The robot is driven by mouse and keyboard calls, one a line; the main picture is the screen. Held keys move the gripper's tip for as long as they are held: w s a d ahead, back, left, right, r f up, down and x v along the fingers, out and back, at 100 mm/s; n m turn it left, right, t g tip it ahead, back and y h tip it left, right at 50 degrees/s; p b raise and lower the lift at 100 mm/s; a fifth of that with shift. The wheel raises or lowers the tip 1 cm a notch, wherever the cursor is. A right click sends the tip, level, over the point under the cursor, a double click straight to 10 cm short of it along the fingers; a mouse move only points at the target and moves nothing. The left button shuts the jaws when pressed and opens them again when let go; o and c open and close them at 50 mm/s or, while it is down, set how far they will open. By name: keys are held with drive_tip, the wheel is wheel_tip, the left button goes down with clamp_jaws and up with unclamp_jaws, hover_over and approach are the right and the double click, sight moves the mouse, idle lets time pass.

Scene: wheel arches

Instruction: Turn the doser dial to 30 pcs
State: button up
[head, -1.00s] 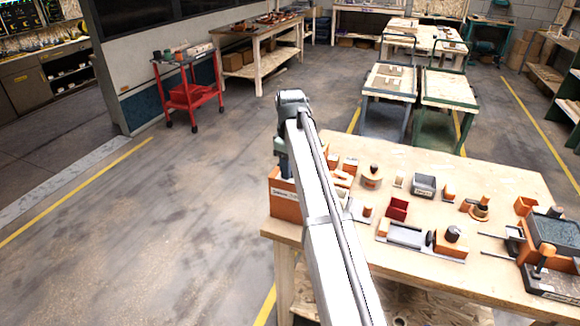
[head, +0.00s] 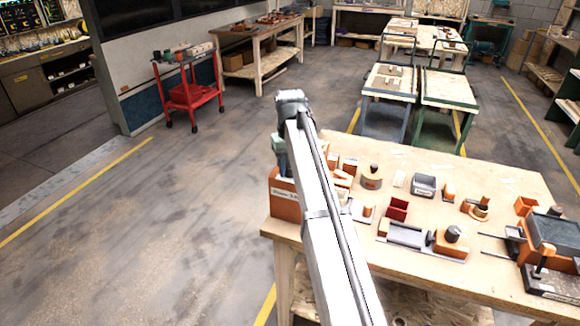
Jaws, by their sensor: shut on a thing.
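The doser appears to be the orange box (head: 284,206) at the left end of the wooden workbench, with a small, unreadable label on its front. My gripper (head: 284,172) points down at the top of this box, just left of my white arm. Its fingers are small and partly hidden by the arm. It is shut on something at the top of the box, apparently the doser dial. The dial itself and its markings are hidden or too small to read, so its setting cannot be told.
The workbench (head: 480,185) holds a dark red bin (head: 397,208), a grey bin (head: 424,185), a grey-and-orange fixture (head: 410,234), and a larger machine (head: 550,245) at the right. My arm crosses the bench's left part. Open floor lies left of the bench.

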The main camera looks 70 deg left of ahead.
drive_tip(key=shift+m, duration=0.3)
drive_tip(key=o, duration=1.1)
drive_tip(key=shift+c, duration=0.2)
drive_tip(key=shift+r, duration=0.15)
wheel_tip(320, 180, up, 14)
drive_tip(key=shift+f, duration=0.2)
